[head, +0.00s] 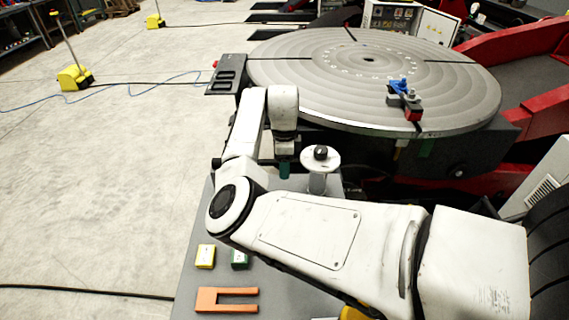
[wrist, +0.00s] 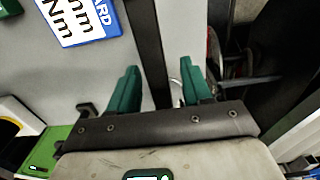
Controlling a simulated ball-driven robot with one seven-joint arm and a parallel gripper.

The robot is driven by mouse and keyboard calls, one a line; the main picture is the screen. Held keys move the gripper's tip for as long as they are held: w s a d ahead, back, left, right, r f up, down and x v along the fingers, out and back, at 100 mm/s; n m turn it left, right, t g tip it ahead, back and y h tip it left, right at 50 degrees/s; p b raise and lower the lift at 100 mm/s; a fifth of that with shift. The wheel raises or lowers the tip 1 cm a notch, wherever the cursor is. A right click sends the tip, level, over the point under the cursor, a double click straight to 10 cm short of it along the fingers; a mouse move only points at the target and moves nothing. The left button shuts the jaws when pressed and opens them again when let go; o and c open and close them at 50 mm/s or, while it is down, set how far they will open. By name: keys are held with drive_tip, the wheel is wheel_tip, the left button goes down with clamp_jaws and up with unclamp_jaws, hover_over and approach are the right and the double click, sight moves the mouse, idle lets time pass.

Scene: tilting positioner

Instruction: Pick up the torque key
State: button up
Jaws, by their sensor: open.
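My gripper (wrist: 160,82) is open and empty, its two green fingers spread apart in the wrist view. In the head view its green tip (head: 285,169) points down near the far edge of the grey table (head: 200,272). I cannot clearly make out the torque key in either view. A white stand with a black knob on top (head: 320,155) is just right of my gripper in the head view; I cannot tell if it belongs to the key. My arm hides much of the table.
A blue-bordered card (wrist: 80,18) shows in the wrist view. The round turntable (head: 310,65) beyond carries a blue and red clamp (head: 403,88).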

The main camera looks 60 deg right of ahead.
clamp_jaws()
idle(0.3)
drive_tip(key=shift+r, duration=0.25)
